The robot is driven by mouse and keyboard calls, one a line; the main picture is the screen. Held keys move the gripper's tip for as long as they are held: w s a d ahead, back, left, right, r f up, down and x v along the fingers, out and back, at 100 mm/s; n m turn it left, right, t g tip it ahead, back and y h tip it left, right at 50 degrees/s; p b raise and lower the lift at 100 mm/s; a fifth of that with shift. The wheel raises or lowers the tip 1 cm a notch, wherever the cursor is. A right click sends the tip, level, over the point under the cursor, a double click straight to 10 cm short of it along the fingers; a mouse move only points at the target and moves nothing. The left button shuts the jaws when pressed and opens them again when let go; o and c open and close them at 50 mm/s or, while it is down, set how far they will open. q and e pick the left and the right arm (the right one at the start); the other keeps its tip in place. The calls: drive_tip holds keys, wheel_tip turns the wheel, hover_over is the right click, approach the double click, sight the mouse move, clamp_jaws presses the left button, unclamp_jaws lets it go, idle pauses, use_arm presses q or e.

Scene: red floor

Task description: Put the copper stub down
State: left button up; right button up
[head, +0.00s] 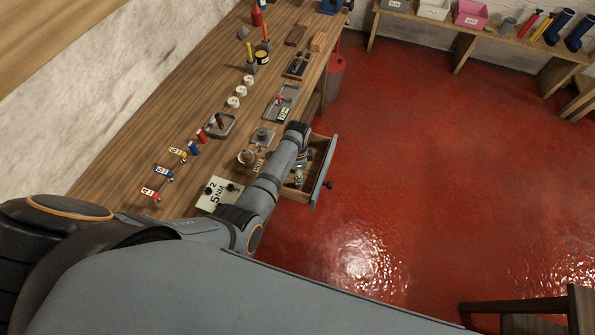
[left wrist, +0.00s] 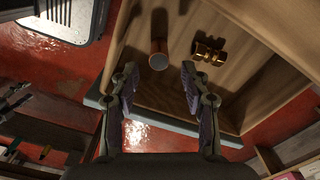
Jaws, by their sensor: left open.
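My left gripper (left wrist: 160,78) is open, its two fingers spread apart over the open wooden drawer (left wrist: 135,24). The copper stub (left wrist: 158,54), a short reddish cylinder, is in the drawer just beyond and between the fingertips. The fingers do not close on it. A brass fitting (left wrist: 209,51) with a ridged body lies in the drawer to its right. In the head view the drawer (head: 322,172) sticks out from the bench, and my left forearm and wrist cover part of it. The stub cannot be made out there. My right gripper is not in view.
The wooden workbench (head: 140,140) holds a grey tray (head: 222,125), white rolls (head: 240,91), coloured tagged items and a 5NM plate (head: 217,194). A red bin (head: 335,78) stands beyond the drawer. The red floor (head: 430,150) to the right is clear.

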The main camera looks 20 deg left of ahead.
use_arm(q)
wheel_tip(320, 180, up, 6)
drive_tip(key=p, duration=0.3)
drive_tip(key=shift+r+p, duration=0.2)
drive_tip(key=shift+p, duration=0.2)
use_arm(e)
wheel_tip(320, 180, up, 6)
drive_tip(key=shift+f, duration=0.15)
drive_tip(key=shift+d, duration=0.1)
